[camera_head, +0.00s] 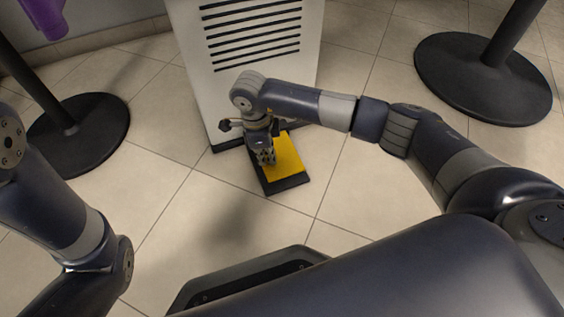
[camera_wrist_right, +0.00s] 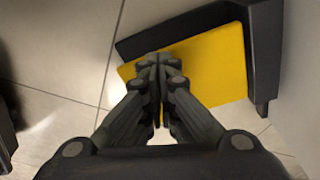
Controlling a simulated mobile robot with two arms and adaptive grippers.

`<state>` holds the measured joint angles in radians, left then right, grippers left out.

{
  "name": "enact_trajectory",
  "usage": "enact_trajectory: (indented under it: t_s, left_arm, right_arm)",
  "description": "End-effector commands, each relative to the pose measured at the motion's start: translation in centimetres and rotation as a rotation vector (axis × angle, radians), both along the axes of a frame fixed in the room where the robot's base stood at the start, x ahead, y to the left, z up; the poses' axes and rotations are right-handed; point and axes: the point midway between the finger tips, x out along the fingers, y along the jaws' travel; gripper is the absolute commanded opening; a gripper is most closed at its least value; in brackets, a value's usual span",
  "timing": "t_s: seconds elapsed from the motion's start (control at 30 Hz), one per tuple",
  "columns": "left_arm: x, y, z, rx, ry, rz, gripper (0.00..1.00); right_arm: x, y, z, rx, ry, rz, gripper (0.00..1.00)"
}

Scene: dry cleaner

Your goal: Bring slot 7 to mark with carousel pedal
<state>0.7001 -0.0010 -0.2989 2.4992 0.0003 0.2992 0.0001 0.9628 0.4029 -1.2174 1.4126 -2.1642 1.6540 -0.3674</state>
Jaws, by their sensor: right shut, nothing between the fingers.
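The carousel pedal (camera_head: 286,158) is a yellow plate in a black frame on the floor, at the foot of a white cabinet. It also shows in the right wrist view (camera_wrist_right: 221,65), with its black frame along the top and right. My right gripper (camera_head: 266,158) points down over the left part of the yellow plate, fingers shut and empty. In the right wrist view its fingertips (camera_wrist_right: 157,62) overlap the plate's left part; I cannot tell whether they touch it. My left gripper is out of view; only the left arm shows. The carousel, slot 7 and the mark are not in view.
The white cabinet (camera_head: 255,85) with black vent slots stands right behind the pedal. Round black stand bases with poles stand at left (camera_head: 92,130) and upper right (camera_head: 483,84). The tiled floor (camera_head: 225,215) before the pedal is clear.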

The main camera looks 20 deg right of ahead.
Motion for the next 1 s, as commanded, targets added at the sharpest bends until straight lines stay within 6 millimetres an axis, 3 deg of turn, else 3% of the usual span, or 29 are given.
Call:
enact_trajectory:
  t_s: [0.2, 0.43, 0.63, 1.0]
  left_arm:
    - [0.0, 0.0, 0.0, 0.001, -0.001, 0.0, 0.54]
    - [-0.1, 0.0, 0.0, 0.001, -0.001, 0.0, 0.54]
    - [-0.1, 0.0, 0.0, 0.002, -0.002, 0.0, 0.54]
    - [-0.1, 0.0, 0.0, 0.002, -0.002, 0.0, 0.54]
  right_arm:
    - [0.3, 0.5, 5.0, 0.001, -0.006, 0.002, 0.0]
    - [0.4, 0.8, 8.8, 0.001, -0.004, 0.0, 0.0]
    - [0.4, 0.9, 9.9, 0.0, -0.003, 0.0, 0.0]
    - [0.3, 0.9, 9.9, -0.001, -0.002, 0.0, 0.0]
